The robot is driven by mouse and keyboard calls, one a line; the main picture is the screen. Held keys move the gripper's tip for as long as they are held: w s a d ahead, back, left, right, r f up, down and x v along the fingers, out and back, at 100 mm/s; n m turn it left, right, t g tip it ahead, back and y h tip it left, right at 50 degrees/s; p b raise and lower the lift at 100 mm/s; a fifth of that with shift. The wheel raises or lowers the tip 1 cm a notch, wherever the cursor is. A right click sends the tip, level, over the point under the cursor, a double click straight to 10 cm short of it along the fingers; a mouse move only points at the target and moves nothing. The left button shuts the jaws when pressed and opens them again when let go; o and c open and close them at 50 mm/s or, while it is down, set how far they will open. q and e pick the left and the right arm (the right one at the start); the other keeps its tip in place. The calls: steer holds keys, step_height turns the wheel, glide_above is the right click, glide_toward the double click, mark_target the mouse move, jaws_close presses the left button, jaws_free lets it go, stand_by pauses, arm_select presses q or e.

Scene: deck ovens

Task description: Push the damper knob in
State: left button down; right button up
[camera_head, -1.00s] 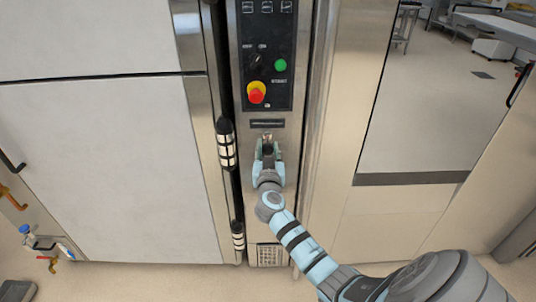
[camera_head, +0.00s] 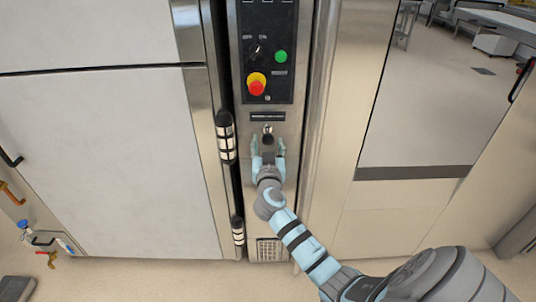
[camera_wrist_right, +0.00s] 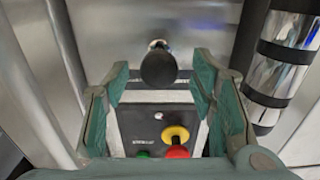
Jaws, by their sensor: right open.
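The damper knob (camera_head: 267,140) is a dark round knob on a short metal stem, below the small label plate on the oven's narrow steel front. It stands out from the panel. In the right wrist view the black knob (camera_wrist_right: 158,69) shows end-on, between and beyond the fingers. My right gripper (camera_head: 268,147) is open around the knob, one finger on each side. In the right wrist view its green fingers (camera_wrist_right: 160,85) show clear gaps to the knob. My left gripper is not in view.
Above the knob is a control panel with a red-and-yellow stop button (camera_head: 256,86) and a green button (camera_head: 281,56). A black-and-chrome door handle (camera_head: 226,138) stands close on the left. A large pale oven door (camera_head: 110,160) fills the left side.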

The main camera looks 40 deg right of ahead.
steer(key=v, duration=0.9)
steer(key=shift+s+a, duration=0.2)
steer(key=v, duration=0.5)
steer(key=x, duration=0.7)
steer(key=b+x, duration=0.1)
steer(key=x, duration=0.6)
steer(key=shift+w+d+r, duration=0.2)
steer(key=shift+w+d, duration=0.1)
jaws_close()
